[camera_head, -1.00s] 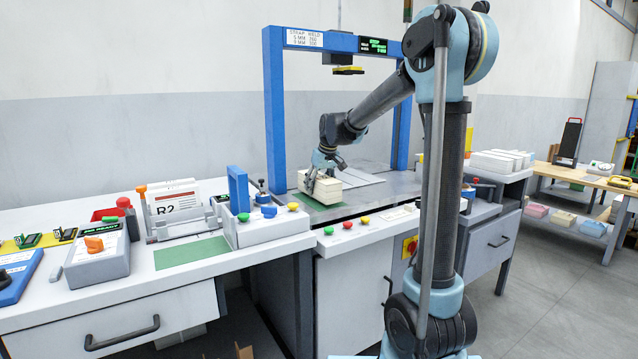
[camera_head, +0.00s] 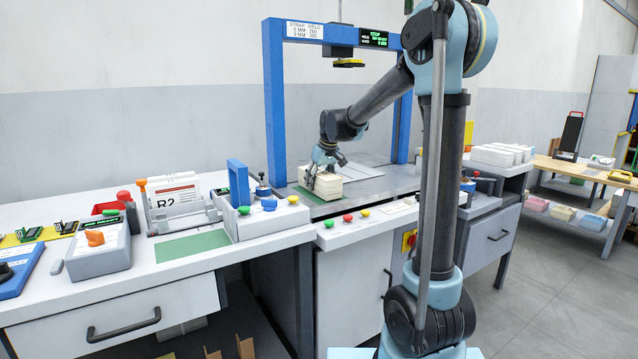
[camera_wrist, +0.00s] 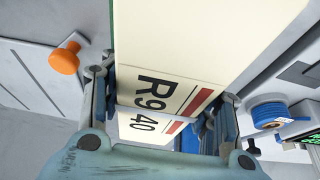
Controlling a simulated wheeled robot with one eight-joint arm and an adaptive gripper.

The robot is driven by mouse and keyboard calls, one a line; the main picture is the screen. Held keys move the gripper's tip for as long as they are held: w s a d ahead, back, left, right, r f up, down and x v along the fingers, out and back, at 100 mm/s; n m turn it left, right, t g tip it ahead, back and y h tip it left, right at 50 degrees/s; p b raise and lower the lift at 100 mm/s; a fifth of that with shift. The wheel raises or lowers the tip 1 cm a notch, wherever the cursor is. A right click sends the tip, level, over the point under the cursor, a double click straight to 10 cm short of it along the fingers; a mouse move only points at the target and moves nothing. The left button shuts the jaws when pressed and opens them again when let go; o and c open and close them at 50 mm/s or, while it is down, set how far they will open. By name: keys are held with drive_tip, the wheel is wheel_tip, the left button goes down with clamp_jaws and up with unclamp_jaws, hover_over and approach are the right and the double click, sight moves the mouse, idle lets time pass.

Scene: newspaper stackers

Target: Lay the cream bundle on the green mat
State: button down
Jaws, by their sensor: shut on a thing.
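The cream bundle (camera_head: 328,188) is a pale block of stacked sheets under the blue arch. It sits at or just above a green mat (camera_head: 306,194), whose left edge shows beside it; contact cannot be told. A second green mat (camera_head: 192,245) lies bare on the white bench at the left front. My gripper (camera_head: 325,165) is shut on the bundle from above. In the wrist view the bundle (camera_wrist: 200,45) fills the space between my fingers (camera_wrist: 160,110), with lettering and a dark red stripe on pale surfaces. The bundle's far side is hidden.
The blue arch (camera_head: 274,105) stands around the bundle, with a yellow-black head (camera_head: 348,63) hanging above. A box with a blue handle (camera_head: 238,186) and coloured knobs stands between the two mats. A rack with an R2 card (camera_head: 176,198) stands behind the bare mat.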

drive_tip(key=shift+f, duration=0.25)
drive_tip(key=shift+c, duration=2.4)
unclamp_jaws()
drive_tip(key=v, duration=1.1)
drive_tip(key=shift+d+r, duration=0.1)
drive_tip(key=shift+s+r, duration=0.15)
drive_tip(key=shift+s+d, duration=0.25)
drive_tip(key=shift+d, duration=0.05)
drive_tip(key=s+d+f+m, duration=0.1)
drive_tip(key=s+d+f, duration=0.25)
drive_tip(key=s, duration=0.25)
drive_tip(key=s+d+f+m+h, duration=0.1)
drive_tip(key=s+d+f, duration=0.1)
drive_tip(key=s+d, duration=0.35)
drive_tip(key=s+d+f+m, duration=0.1)
drive_tip(key=s+d+f, duration=0.25)
drive_tip(key=s, duration=0.35)
drive_tip(key=s+d+f+m, duration=0.1)
drive_tip(key=s+d+f, duration=0.2)
drive_tip(key=s+f, duration=0.2)
drive_tip(key=s+d+f+m+g+h, duration=0.1)
drive_tip(key=s+d+f, duration=0.1)
drive_tip(key=s+f, duration=0.3)
drive_tip(key=s+d+f+m, duration=0.1)
drive_tip(key=s+d+f, duration=0.2)
drive_tip(key=s+f, duration=0.2)
drive_tip(key=s, duration=0.3)
drive_tip(key=shift+d+m, duration=0.3)
